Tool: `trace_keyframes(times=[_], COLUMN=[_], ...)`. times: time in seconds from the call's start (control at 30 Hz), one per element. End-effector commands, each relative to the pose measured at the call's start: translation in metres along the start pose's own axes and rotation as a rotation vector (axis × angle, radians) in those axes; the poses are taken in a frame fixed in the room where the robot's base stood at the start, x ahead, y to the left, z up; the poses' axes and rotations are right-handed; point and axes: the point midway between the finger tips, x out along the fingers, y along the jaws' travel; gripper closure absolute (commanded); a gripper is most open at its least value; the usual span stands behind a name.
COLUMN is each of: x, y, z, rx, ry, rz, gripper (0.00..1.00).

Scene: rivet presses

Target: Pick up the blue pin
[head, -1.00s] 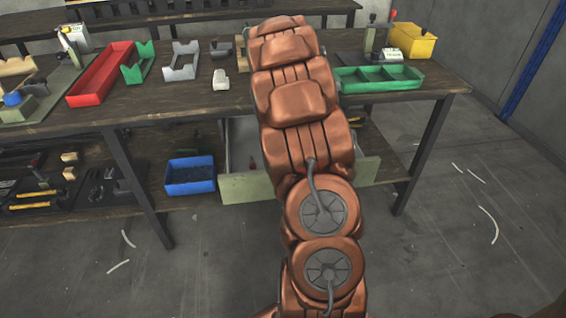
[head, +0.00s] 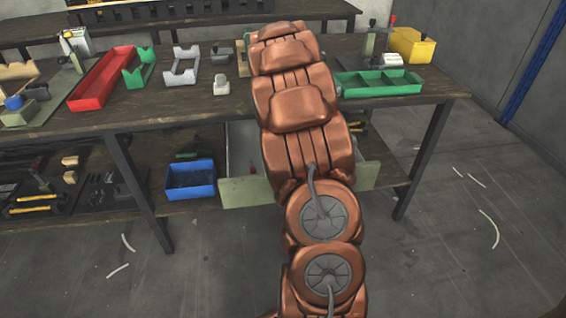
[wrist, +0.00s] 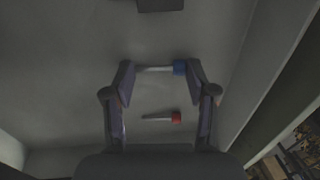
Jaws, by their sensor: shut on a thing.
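The blue pin, with a pale shaft and a blue head (wrist: 179,68), lies crosswise between the fingertips of my gripper (wrist: 160,69) in the wrist view. The fingers are shut on its two ends, the head at the right finger. A red-headed pin (wrist: 175,117) lies apart on the grey drawer floor (wrist: 60,90), between the fingers lower in the picture. In the head view the open drawer (head: 245,193) is under the workbench. My arm covers its middle and hides my gripper and the blue pin there.
The drawer walls stand close on the right in the wrist view, and a dark block (wrist: 160,4) is at the top. In the head view the workbench top (head: 190,112) is above the drawer, and a blue bin (head: 190,192) stands left of it on the lower shelf.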

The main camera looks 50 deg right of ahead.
Motion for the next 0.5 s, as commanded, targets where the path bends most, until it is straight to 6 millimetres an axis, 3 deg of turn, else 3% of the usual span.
trace_keyframes(times=[0.07,0.13,0.17,0.2,0.23,0.5], x=[0.001,-0.005,-0.008,-0.014,-0.019,-0.070], y=[-0.001,-0.002,-0.002,-0.002,-0.003,-0.009], z=[0.000,-0.001,-0.001,-0.001,-0.001,-0.001], rx=[0.000,-0.001,-0.001,-0.002,-0.002,-0.003], ry=[0.001,0.001,0.001,0.000,0.000,0.000], rz=[-0.005,-0.005,-0.004,-0.003,-0.002,0.003], gripper=[0.58,0.66,0.76,0.95,1.00,1.00])
